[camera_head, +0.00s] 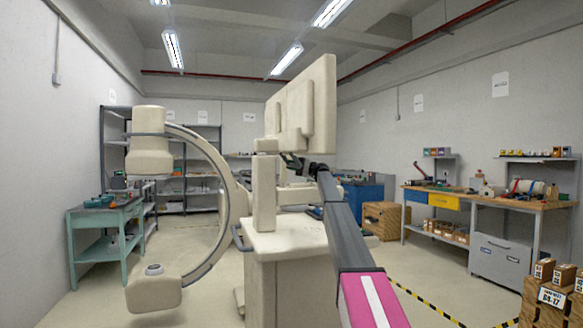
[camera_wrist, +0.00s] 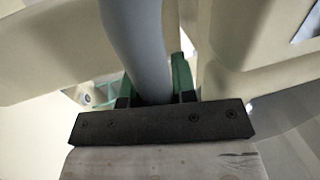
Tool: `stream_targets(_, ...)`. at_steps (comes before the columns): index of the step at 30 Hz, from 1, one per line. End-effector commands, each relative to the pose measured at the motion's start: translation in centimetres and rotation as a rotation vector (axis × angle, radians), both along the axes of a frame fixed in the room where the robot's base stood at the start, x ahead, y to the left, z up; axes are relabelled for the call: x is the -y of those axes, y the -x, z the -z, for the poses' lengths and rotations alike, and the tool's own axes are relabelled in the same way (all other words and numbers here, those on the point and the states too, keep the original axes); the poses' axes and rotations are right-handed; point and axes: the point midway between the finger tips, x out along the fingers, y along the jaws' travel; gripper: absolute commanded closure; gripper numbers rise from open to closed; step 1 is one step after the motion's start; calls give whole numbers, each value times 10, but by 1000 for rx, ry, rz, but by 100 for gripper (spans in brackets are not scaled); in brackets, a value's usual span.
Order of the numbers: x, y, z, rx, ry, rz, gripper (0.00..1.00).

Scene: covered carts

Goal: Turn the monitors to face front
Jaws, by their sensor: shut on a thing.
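The beige monitors (camera_head: 322,105) stand as a panel high on a beige post (camera_head: 264,190) of a covered cart (camera_head: 290,270). The panel is seen at a slant, and I cannot tell which way its screens face. My arm reaches in from the lower right, and my gripper (camera_head: 296,163) is just below the panel, partly hidden by the post and arm. In the wrist view, the green fingers (camera_wrist: 156,82) of my gripper are shut on a grey-blue bar (camera_wrist: 140,40). The bar runs between beige surfaces; where it attaches is hidden.
A beige C-arm machine (camera_head: 154,155) with a large curved arc stands to the left. A teal table (camera_head: 105,216) is beyond it. A workbench (camera_head: 485,202) lines the right wall, and stacked boxes (camera_head: 552,290) stand at lower right.

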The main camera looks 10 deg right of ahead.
Motion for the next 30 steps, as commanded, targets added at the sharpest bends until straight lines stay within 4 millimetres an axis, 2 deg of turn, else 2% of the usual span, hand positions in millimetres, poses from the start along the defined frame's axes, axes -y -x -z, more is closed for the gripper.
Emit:
stream_targets(8,0,0,0,1,-1,0,100)
stream_targets(9,0,0,0,1,-1,0,65)
stream_targets(10,0,0,0,1,-1,0,55)
stream_targets(11,0,0,0,1,-1,-1,50)
stream_targets(23,4,0,1,2,0,-3,50)
stream_targets(30,30,-6,6,2,-1,-2,50)
